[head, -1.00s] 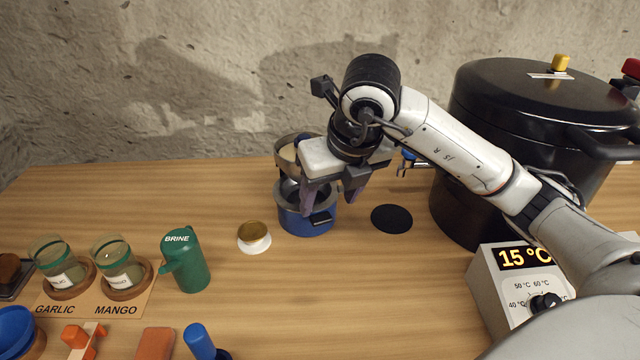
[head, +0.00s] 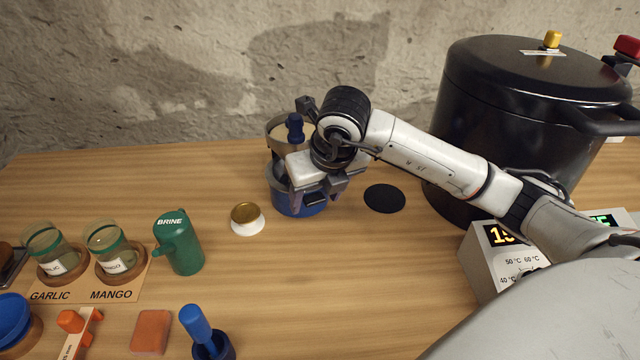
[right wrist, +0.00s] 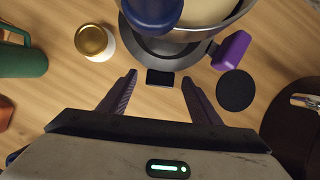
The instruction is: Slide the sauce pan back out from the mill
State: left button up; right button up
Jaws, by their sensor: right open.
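The blue sauce pan (head: 291,206) sits on the table under the mill (head: 280,127), partly hidden by my right gripper (head: 316,197). The mill has a metal hopper with pale contents and a blue knob (head: 295,127). In the right wrist view, the pan's short black handle (right wrist: 160,78) lies between the two spread fingertips of my right gripper (right wrist: 158,82). The gripper is open, with gaps on both sides of the handle. The mill's hopper (right wrist: 205,27) hangs over the pan there. My left gripper is out of view.
A gold-lidded white jar (head: 247,218) stands left of the pan. A black disc (head: 385,198) lies to its right. A large black pot (head: 520,120) and a temperature box (head: 490,262) stand farther right. The green brine bottle (head: 178,243) is at left. Table front of the pan is clear.

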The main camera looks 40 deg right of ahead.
jog(key=shift+x, duration=0.9)
grip_shut()
jog(key=shift+s+a, duration=0.1)
jog(key=shift+a, duration=0.05)
